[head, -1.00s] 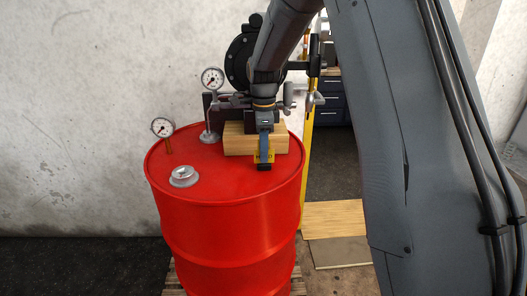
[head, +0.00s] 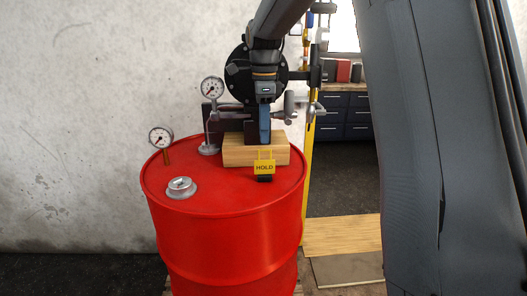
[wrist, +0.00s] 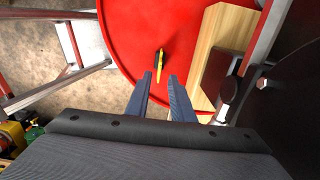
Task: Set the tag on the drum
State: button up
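The red drum (head: 222,235) stands upright in the head view. The yellow tag marked HOLD (head: 264,167), with a black foot, stands upright on the drum's lid, just in front of a wooden block.
The wooden block (head: 240,152) sits on the lid near dark pump fittings (head: 245,75). Two dial gauges (head: 213,88) (head: 160,138) and a metal cap (head: 181,187) stand on the left part. A yellow post (head: 309,170) rises right of the drum. The lid's front is clear.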

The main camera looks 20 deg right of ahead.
jog(key=shift+r, duration=0.95)
jog(key=s+f+n, duration=0.9)
jog(key=s+f, duration=0.1)
jog(key=shift+s+f+n+t, duration=0.35)
jog(key=shift+s+n+t, duration=0.05)
jog(key=s+f+n, duration=0.9)
jog(key=s+n, duration=0.1)
jog(key=s, duration=0.4)
jog(key=shift+s+t, duration=0.35)
jog(key=shift+t, duration=0.05)
jog(key=shift+f+b, duration=0.55)
jog(key=shift+b, duration=0.1)
